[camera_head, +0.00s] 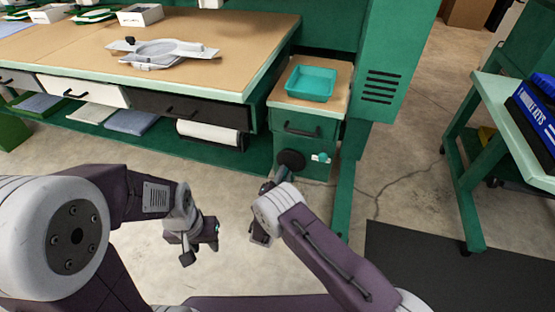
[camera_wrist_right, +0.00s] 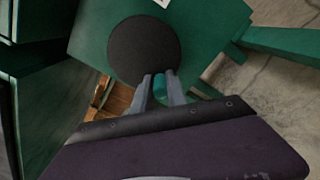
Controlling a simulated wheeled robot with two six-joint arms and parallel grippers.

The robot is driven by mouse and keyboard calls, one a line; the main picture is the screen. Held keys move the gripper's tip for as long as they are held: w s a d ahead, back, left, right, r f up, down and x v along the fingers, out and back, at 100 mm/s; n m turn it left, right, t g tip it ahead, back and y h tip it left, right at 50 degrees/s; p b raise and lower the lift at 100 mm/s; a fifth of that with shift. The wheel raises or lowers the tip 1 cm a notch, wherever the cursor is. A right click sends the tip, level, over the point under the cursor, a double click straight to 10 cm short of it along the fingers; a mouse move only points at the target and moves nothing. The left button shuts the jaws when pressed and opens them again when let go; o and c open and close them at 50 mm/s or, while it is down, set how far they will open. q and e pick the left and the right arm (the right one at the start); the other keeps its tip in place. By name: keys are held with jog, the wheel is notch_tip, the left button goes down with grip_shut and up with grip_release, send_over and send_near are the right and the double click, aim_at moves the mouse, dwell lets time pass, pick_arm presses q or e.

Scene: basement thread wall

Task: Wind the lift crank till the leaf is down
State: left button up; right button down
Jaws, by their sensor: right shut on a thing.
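The lift crank shows as a round black disc (camera_head: 291,160) on the front of the green cabinet, below its drawer. In the right wrist view the disc (camera_wrist_right: 143,50) fills the upper middle, and a teal grip (camera_wrist_right: 160,87) stands in front of its lower edge. My right gripper (camera_wrist_right: 159,92) is shut on that grip, a finger on each side. In the head view my right gripper (camera_head: 274,183) is partly hidden by its own wrist. My left gripper (camera_head: 202,252) hangs over bare floor with its fingers apart, empty. I cannot tell for certain which surface is the leaf.
A teal tray (camera_head: 311,83) sits on the cabinet's wooden top (camera_head: 338,92). A green cart (camera_head: 488,110) with a blue box stands at right. A dark mat (camera_head: 405,270) lies on the floor.

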pick_arm(q)
jog(key=shift+r, duration=0.45)
pick_arm(e)
jog(key=shift+s+d, duration=0.15)
jog(key=shift+d, duration=0.45)
jog(key=shift+s+d, duration=0.15)
jog(key=shift+d, duration=0.45)
pick_arm(q)
jog(key=shift+r, duration=0.15)
pick_arm(e)
jog(key=shift+r, duration=0.15)
